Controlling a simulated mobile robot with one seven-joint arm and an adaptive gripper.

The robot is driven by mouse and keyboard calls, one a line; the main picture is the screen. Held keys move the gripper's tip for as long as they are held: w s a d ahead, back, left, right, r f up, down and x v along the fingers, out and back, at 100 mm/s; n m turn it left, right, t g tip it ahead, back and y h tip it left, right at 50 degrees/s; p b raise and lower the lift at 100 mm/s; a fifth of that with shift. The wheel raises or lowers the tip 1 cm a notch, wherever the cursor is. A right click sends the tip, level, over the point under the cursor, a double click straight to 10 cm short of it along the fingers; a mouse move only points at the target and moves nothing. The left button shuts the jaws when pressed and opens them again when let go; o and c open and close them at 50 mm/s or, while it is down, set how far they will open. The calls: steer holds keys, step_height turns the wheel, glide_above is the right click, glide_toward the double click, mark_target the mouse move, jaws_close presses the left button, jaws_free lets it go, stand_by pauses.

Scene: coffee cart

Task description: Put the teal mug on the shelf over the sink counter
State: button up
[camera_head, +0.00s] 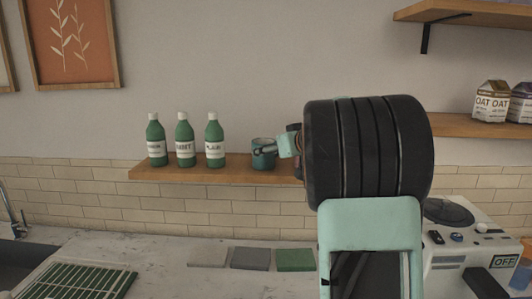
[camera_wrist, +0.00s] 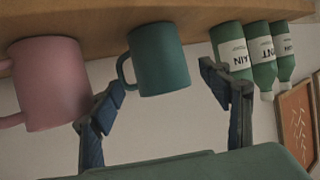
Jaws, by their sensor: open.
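The teal mug (camera_head: 262,160) stands on the wooden shelf (camera_head: 200,172) over the sink counter, right of the green bottles. In the wrist view, which looks upside down, the teal mug (camera_wrist: 157,58) rests against the shelf board (camera_wrist: 100,14). Its handle is toward the pink mug. My gripper (camera_head: 272,149) is at the mug in the head view, partly overlapping it. In the wrist view, my gripper (camera_wrist: 163,82) is open, with a finger to each side of the mug and clear space visible between mug and right finger. I cannot tell whether the left finger touches the handle.
Three green bottles (camera_head: 185,142) stand left of the mug. A pink mug (camera_wrist: 48,80) is close to the teal one in the wrist view; my arm hides it in the head view. A higher shelf (camera_head: 470,14) and cartons (camera_head: 490,102) are at right. A sink (camera_head: 18,258) lies lower left.

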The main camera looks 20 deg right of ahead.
steer(key=a+v, duration=0.1)
steer(key=v, duration=0.5)
steer(key=shift+s+d, duration=0.15)
steer(key=shift+d, duration=0.4)
steer(key=shift+r, duration=0.1)
